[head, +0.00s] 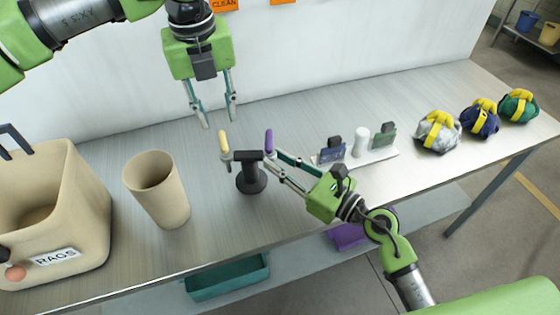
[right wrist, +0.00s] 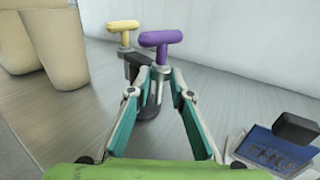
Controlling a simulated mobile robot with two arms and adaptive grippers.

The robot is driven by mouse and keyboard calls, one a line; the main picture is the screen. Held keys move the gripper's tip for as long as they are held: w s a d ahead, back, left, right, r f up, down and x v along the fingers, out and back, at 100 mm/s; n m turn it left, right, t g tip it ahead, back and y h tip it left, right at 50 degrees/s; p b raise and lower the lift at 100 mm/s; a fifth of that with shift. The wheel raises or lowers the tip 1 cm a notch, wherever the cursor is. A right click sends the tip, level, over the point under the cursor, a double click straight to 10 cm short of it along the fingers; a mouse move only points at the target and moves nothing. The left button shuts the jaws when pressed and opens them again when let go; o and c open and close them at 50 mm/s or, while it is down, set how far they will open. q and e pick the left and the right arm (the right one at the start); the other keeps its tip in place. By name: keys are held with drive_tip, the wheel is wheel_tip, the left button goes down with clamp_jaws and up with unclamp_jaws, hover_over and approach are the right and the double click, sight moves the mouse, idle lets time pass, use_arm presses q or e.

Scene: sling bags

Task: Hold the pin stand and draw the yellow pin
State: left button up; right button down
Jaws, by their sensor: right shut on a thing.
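The dark pin stand (head: 251,181) stands upright on the metal table, with a round base and a crossbar. The yellow pin (head: 223,143) is in the crossbar's left end and the purple pin (head: 268,140) in its right end. Both also show in the right wrist view, yellow (right wrist: 124,26) behind purple (right wrist: 160,38). My right gripper (head: 269,161) is shut on the stand's right end, just under the purple handle; its fingers partly hide the stand. My left gripper (head: 220,121) is open and empty, pointing down just above the yellow handle.
A beige cup (head: 158,190) and a beige rags bin (head: 75,215) stand left of the stand. To the right are a white tray (head: 378,156) with cards and several sling bags (head: 438,132). A white wall (head: 330,50) is close behind. The table between cup and stand is clear.

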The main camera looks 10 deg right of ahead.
sight(223, 136)
use_arm(q)
drive_tip(key=shift+w+d+r+m+y, duration=0.1)
drive_tip(key=shift+d+r+m+y, duration=0.15)
drive_tip(key=shift+m+y, duration=0.25)
drive_tip(key=shift+f, duration=0.15)
drive_tip(key=shift+w+a+f, duration=0.1)
drive_tip(key=shift+w+f, duration=0.15)
drive_tip(key=shift+f, duration=1.15)
drive_tip(key=shift+w+a+f, duration=0.1)
drive_tip(key=shift+w+f, duration=0.1)
drive_tip(key=shift+f, duration=1.25)
drive_tip(key=shift+w+a+f, duration=0.1)
drive_tip(key=shift+w+f, duration=0.15)
drive_tip(key=shift+f, duration=1.15)
clamp_jaws()
drive_tip(key=shift+r, duration=0.2)
drive_tip(key=shift+r, duration=4.65)
drive_tip(key=shift+r, duration=0.15)
